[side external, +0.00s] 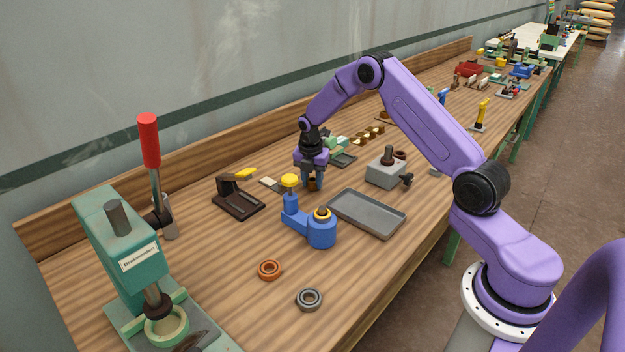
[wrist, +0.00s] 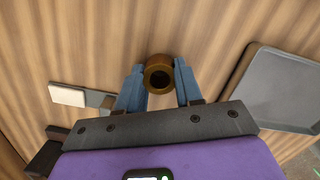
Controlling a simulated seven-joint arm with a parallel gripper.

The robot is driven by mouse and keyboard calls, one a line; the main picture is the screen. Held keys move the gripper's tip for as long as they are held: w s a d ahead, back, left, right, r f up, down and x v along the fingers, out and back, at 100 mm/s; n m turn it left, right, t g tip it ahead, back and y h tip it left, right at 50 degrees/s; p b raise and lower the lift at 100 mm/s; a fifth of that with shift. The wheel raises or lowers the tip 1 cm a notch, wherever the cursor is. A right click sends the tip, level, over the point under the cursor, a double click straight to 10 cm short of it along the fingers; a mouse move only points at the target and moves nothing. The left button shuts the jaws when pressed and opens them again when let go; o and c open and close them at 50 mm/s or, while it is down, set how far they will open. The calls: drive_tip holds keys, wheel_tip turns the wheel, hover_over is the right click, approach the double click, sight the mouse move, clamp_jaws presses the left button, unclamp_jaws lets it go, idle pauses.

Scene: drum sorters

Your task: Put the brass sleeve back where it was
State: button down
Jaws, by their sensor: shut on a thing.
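The brass sleeve (wrist: 158,74) is a short hollow brown-gold cylinder. In the wrist view it sits between the two blue fingertips of my gripper (wrist: 159,88), with its open bore facing the camera. My gripper is shut on it. In the side view my gripper (side external: 312,184) points down, and the sleeve (side external: 312,184) shows as a small brown patch between the fingers, low over the wooden bench. I cannot tell whether the sleeve touches the bench.
An empty grey tray (side external: 366,213) lies right of my gripper. A blue fixture with a yellow knob (side external: 290,181) stands close in front. A dark clamp stand (side external: 238,198) is at left, a grey block (side external: 386,171) behind the tray. Orange (side external: 269,270) and grey rings (side external: 309,299) lie in front.

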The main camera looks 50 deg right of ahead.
drive_tip(key=shift+f, duration=0.1)
drive_tip(key=c, duration=0.7)
unclamp_jaws()
drive_tip(key=shift+c, duration=0.2)
wheel_tip(320, 180, up, 12)
drive_tip(key=a, duration=0.2)
drive_tip(key=s+a+r+m, duration=0.1)
drive_tip(key=s+a+r, duration=0.1)
drive_tip(key=s+a, duration=0.3)
drive_tip(key=s+a+r+m, duration=0.2)
drive_tip(key=s+a+r, duration=0.1)
drive_tip(key=a, duration=0.4)
drive_tip(key=s+a+r+m, duration=0.1)
drive_tip(key=s+a, duration=0.2)
drive_tip(key=s, duration=0.4)
drive_tip(key=s+a+r+m+y, duration=0.1)
drive_tip(key=s+a+m, duration=0.15)
drive_tip(key=s, duration=0.45)
drive_tip(key=s+a+r+m, duration=0.1)
drive_tip(key=s+a, duration=0.3)
drive_tip(key=s, duration=0.3)
drive_tip(key=s+d+f+m, duration=0.1)
drive_tip(key=s+d+m, duration=0.1)
drive_tip(key=s, duration=1)
drive_tip(key=shift+s+d+f+y, duration=0.2)
drive_tip(key=shift+s+d+y, duration=0.1)
drive_tip(key=shift+d, duration=0.4)
